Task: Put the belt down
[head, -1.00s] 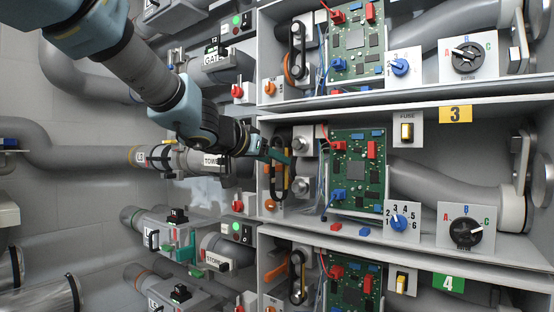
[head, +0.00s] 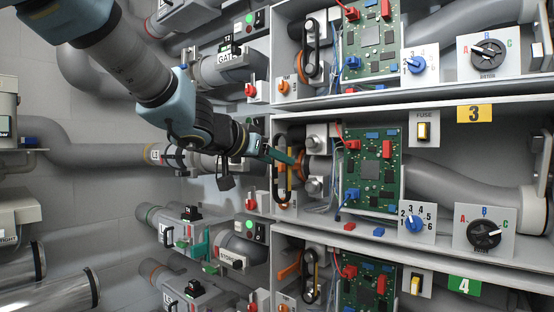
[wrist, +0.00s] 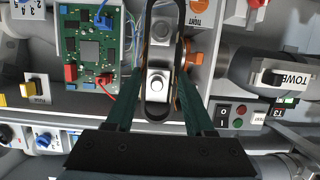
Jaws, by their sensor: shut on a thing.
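My gripper (head: 292,157) has green fingers, which show on both sides of a dark looped belt (wrist: 148,103) in the wrist view. It is shut on the belt. In the head view the belt (head: 282,180) hangs upright as a long loop with a yellowish edge, at the left end of the compartment marked 3. Two metal pulleys (head: 314,186) stand just right of the belt in the head view. In the wrist view the pulleys (wrist: 157,84) appear inside the loop's outline; I cannot tell whether the belt touches them.
A green circuit board (head: 370,172) with wires is right of the pulleys. An orange knob (head: 284,205) sits close below. Compartments above and below hold similar belts and boards.

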